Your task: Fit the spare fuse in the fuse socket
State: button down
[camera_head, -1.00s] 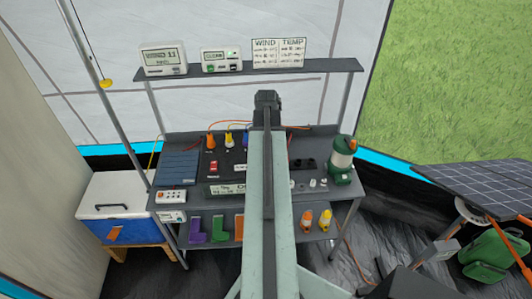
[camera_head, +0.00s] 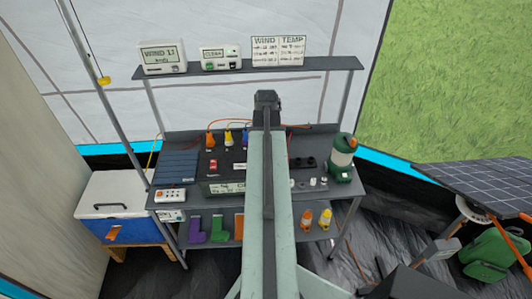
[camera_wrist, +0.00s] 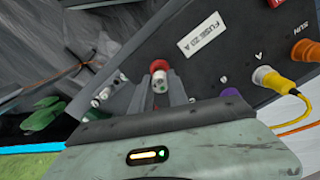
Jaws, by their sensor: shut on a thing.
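A white "FUSE 20 A" label (camera_wrist: 203,34) is on the panel, up and right of the fuse. In the head view, my arm hides the gripper and the fuse.
Several small white pieces (camera_head: 313,183) lie on the bench right of my arm, near a green lantern (camera_head: 341,160). Yellow (camera_wrist: 268,78) and purple (camera_wrist: 230,93) plugs stand right of my gripper. A shelf (camera_head: 210,73) spans above the bench.

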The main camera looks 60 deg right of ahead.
jog(key=shift+f+b, duration=1.1)
jog(key=shift+f, duration=0.05)
jog(key=c, duration=1.2)
grip_release()
jog(key=shift+r, duration=0.1)
notch_tip(320, 180, up, 8)
jog(key=p, duration=0.8)
